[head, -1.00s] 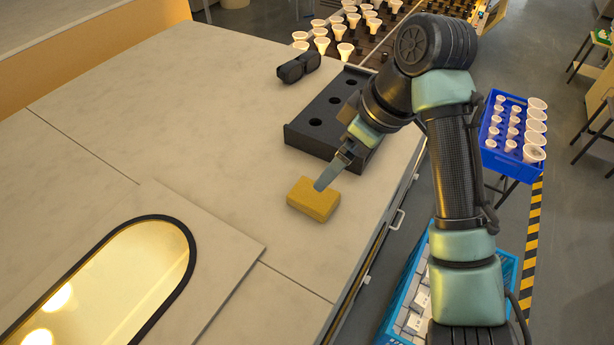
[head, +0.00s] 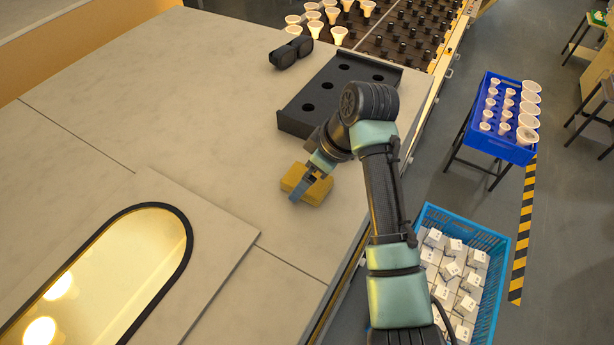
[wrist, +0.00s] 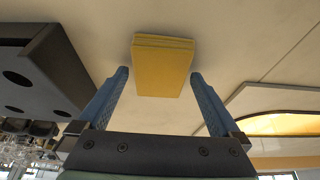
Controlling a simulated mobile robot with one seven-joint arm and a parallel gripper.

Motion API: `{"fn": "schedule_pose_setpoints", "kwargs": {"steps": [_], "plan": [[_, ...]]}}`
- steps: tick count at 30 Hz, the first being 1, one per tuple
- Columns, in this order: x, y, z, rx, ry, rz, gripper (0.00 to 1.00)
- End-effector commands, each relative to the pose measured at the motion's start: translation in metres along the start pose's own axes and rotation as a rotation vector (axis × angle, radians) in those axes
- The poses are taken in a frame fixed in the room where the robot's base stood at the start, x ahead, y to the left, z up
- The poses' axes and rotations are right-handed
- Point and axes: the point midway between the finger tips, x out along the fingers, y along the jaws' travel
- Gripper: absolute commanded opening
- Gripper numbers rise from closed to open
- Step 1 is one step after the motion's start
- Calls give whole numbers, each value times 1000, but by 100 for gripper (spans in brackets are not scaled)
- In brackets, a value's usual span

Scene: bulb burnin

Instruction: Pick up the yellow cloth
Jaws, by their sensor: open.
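The yellow cloth (head: 316,191) is a thick folded block lying flat on the pale worktop, close to the black holder. In the wrist view the cloth (wrist: 163,66) sits ahead of my gripper (wrist: 158,80), centred between the two blue fingers. The fingers are open, with a gap on each side of the cloth. In the head view my gripper (head: 301,186) is over the cloth and hides part of it. I cannot tell how far the fingertips are above the worktop.
A black holder with round holes (head: 318,109) stands just behind the cloth. A framed lit window (head: 190,242) is at front left. Off the worktop are a blue crate of bulbs (head: 521,152) and a blue basket of white boxes (head: 497,262).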

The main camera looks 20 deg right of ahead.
Motion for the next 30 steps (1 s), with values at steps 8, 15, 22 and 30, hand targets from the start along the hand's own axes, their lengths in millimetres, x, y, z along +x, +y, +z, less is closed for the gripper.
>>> {"fn": "schedule_pose_setpoints", "kwargs": {"steps": [8, 15, 22, 30], "plan": [[0, 0, 0, -1, 0, 0, 80], [0, 0, 0, -1, 0, 0, 37], [0, 0, 0, -1, 0, 1, 28], [-24, 1, -11, -4, 3, 6, 28]]}}
